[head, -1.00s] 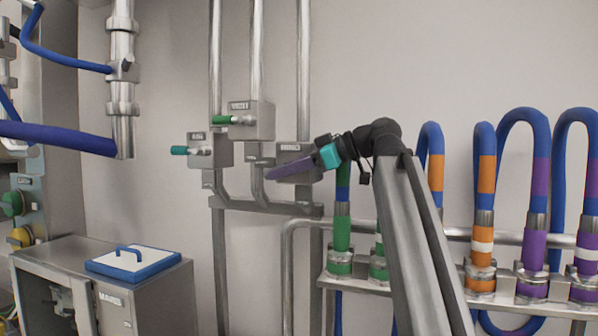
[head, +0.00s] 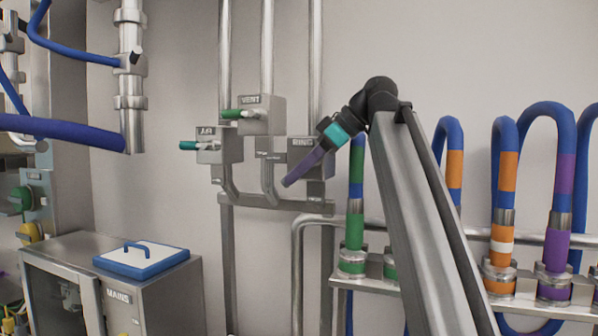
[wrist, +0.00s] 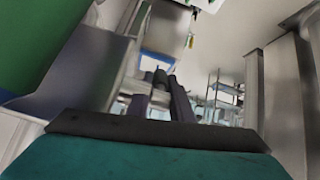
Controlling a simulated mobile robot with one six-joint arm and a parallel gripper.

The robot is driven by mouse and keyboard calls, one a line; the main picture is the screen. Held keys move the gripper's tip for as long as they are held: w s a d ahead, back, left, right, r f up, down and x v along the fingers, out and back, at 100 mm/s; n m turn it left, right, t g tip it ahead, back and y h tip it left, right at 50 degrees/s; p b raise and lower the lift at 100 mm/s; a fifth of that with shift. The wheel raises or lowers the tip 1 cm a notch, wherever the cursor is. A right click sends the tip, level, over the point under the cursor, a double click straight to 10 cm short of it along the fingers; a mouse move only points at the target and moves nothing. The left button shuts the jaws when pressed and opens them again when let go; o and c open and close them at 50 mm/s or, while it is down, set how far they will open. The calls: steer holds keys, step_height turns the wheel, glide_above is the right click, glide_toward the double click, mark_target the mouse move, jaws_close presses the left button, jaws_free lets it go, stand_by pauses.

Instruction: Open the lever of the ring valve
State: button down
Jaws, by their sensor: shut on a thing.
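The ring valve (head: 300,146) is a grey box marked RING on the lowest, rightmost of three wall pipes in the head view. My gripper (head: 290,181), with long purple fingers and a teal band, lies in front of its box, slanting down to the left. The fingers are shut on the ring valve's lever, which they hide in the head view. In the wrist view the fingers (wrist: 165,98) show dark and blurred, and the lever cannot be made out.
The vent valve (head: 262,113) and the air valve (head: 218,144), each with a green lever pointing left, are close by to the left. Blue hoses with coloured bands (head: 508,180) stand at right. A grey cabinet (head: 150,290) bears a blue-rimmed lid at lower left.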

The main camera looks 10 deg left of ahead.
steer(key=shift+s+f, duration=0.1)
steer(key=shift+f, duration=0.1)
stand_by(0.4)
steer(key=c, duration=1.9)
jaws_free()
steer(key=shift+s+r, duration=0.1)
steer(key=shift+s, duration=0.05)
steer(key=shift+o, duration=0.2)
steer(key=shift+h, duration=0.3)
steer(key=shift+b+v, duration=0.35)
steer(key=shift+v, duration=0.5)
steer(key=p+v, duration=0.6)
steer(key=v, duration=0.6)
steer(key=shift+w+d, duration=0.15)
steer(key=shift+w, duration=0.05)
